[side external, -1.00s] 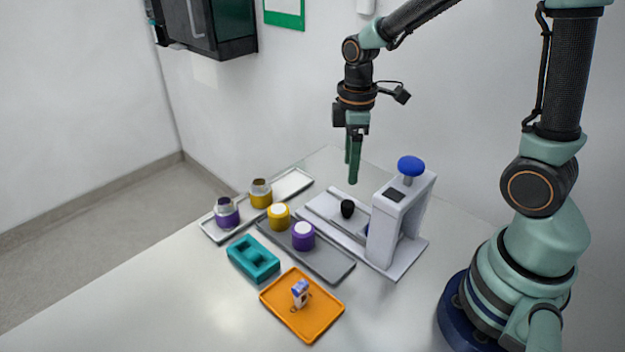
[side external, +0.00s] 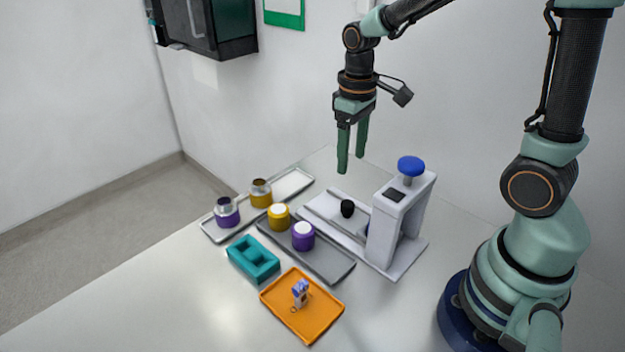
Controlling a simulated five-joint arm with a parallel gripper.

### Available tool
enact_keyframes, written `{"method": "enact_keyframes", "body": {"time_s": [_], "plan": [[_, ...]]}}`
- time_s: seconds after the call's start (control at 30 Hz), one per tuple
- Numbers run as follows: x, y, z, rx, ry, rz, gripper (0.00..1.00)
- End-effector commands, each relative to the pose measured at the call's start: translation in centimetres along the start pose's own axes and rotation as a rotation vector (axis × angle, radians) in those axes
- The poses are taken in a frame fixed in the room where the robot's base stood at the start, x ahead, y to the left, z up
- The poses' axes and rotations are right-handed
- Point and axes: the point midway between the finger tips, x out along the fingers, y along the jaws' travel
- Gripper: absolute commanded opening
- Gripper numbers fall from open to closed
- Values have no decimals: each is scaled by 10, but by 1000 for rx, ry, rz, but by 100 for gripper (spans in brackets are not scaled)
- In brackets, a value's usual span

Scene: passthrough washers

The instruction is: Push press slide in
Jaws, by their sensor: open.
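The press (side external: 398,222) is a white stand with a blue knob (side external: 411,167) on top, standing at the right of the table. Its slide (side external: 335,215) extends out to the left of the frame and carries a black knob (side external: 348,208). Part of what lies under the press is hidden by its front post. My gripper (side external: 351,170) hangs pointing down above the slide's far end, its two green fingers apart with nothing between them. It is clear of the black knob.
A grey tray (side external: 333,269) holds a yellow and a purple cylinder. A silver tray (side external: 292,184) behind holds two metal-topped cylinders. A teal block (side external: 253,258) and an orange tray (side external: 318,318) with a small item (side external: 300,291) lie in front. The front-left table is clear.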

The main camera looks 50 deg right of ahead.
Motion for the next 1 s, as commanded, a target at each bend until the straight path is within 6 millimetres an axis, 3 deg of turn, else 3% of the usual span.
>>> {"method": "enact_keyframes", "body": {"time_s": [0.8, 1.0], "plan": [[0, 0, 1, 1874, -1, 1, 69], [0, 0, 1, 2263, -1, 2, 69]]}}
